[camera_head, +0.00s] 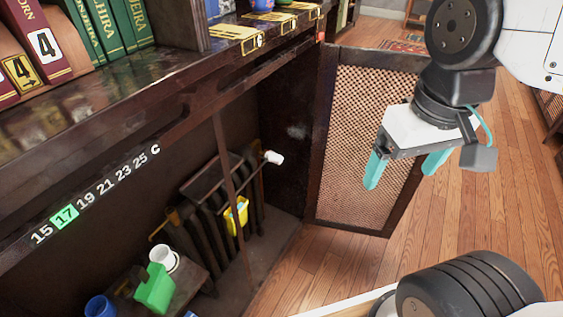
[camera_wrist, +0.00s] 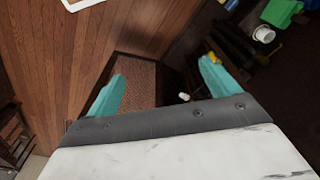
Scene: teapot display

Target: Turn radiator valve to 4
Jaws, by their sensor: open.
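A dark ribbed radiator (camera_head: 205,215) stands inside the open cabinet under the shelf. A white valve knob (camera_head: 274,158) sticks out at its upper right end; its number marks are too small to read. The knob also shows in the wrist view (camera_wrist: 184,97), small, between the fingers and nearer the right one. My gripper (camera_head: 405,170) is open and empty, with two teal fingers. It hangs in the air to the right of the knob, in front of the open mesh door, and touches nothing. In the wrist view my gripper (camera_wrist: 160,85) points toward the cabinet opening.
The open mesh door (camera_head: 375,130) stands right of the radiator. A dark upright bar (camera_head: 228,180) crosses the opening. A yellow item (camera_head: 237,214) hangs on the radiator. A green object (camera_head: 155,288) and white cup (camera_head: 164,259) stand front left. Number strip highlights 17 (camera_head: 65,216). Wooden floor is clear.

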